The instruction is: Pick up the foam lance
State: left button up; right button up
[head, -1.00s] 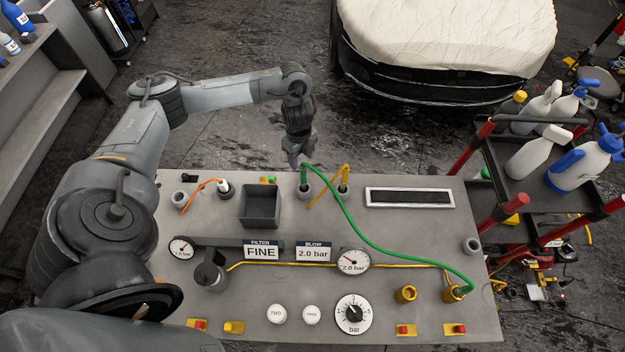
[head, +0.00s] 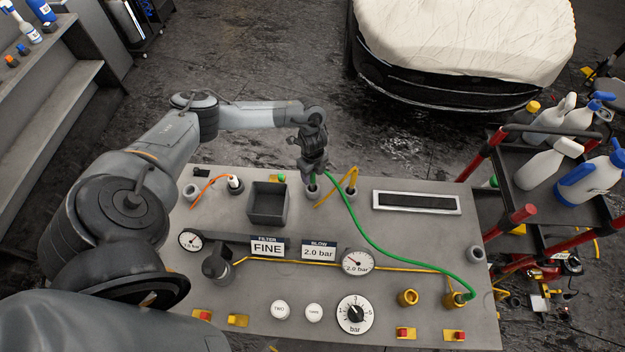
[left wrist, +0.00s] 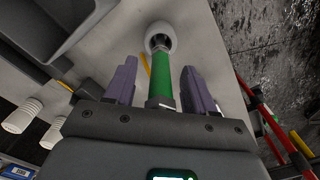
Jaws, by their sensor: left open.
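A green lance (left wrist: 161,80), apparently the foam lance, stands in a round holder (head: 313,194) at the back of the grey bench, with a green hose (head: 365,232) attached. In the head view my left gripper (head: 313,170) is directly over it and hides most of it. In the left wrist view the two purple fingers of my left gripper (left wrist: 158,68) are apart, with the green shaft between them and a gap on each side. The lance's far end is in the pale round holder. My right gripper is not in view.
Just right stands a yellow lance in its holder (head: 351,191). A grey square bin (head: 268,205) and an orange-hosed tool (head: 235,184) are to the left. A slotted panel (head: 416,202) and a bottle cart (head: 525,170) are to the right.

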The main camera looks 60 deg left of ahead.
pick_arm(q)
jog(key=shift+f, duration=0.2)
grip_shut()
dwell(0.3)
